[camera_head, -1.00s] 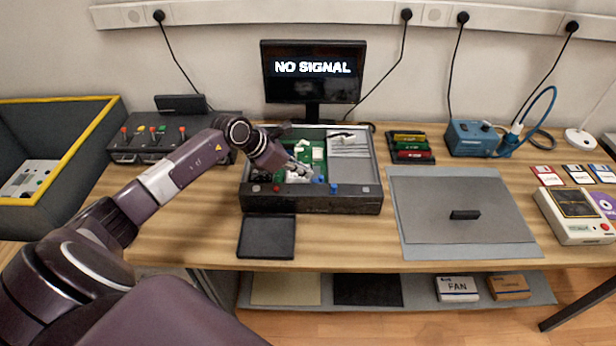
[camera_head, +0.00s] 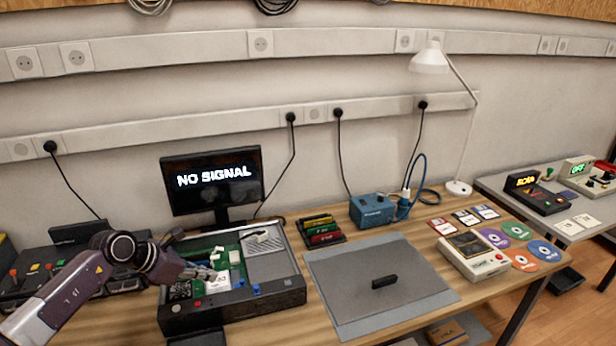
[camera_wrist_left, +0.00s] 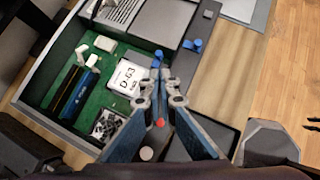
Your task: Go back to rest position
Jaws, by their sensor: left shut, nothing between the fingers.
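My left gripper (camera_head: 208,273) is over the front part of an open computer case (camera_head: 285,292), its fingers together with nothing held between them. In the left wrist view my left gripper (camera_wrist_left: 161,78) shows shut beside a white chip labelled D-63 (camera_wrist_left: 127,82), which lies on the green board (camera_wrist_left: 104,62). I cannot tell whether the fingertips touch the chip. A blue knob (camera_wrist_left: 192,45) sits on the case's rim. My right gripper is not in view.
The monitor (camera_head: 213,190) reads NO SIGNAL behind the case. A grey panel (camera_head: 350,262) with a black handle lies to the right on a mat. A blue station (camera_head: 371,208), a tester (camera_head: 473,256), discs and floppies stand farther right. The air above the bench looks free.

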